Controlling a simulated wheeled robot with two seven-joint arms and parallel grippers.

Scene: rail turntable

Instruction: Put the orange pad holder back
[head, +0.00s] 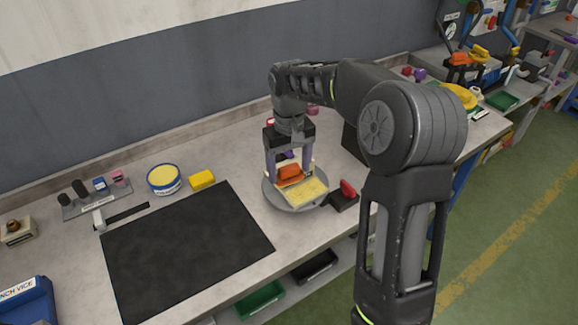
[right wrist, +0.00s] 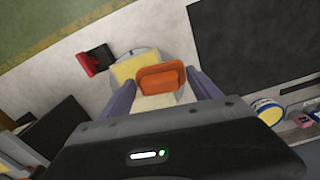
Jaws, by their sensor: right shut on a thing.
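The orange pad holder (head: 290,173) is between the fingers of my right gripper (head: 288,172), over a round grey turntable (head: 281,198). My right gripper is shut on it. In the right wrist view the orange pad holder (right wrist: 161,78) shows as a rounded block between the two purple fingers. A pale yellow pad or board (head: 308,191) lies on the turntable beside and under the holder. Whether the holder touches the surface below cannot be told. My left gripper is not in view.
A black block with a red part (head: 346,195) stands right of the turntable. A black mat (head: 185,247) covers the bench's left part. A yellow block (head: 202,180), a blue-and-yellow tin (head: 163,179) and a labelled rack (head: 97,205) stand behind it.

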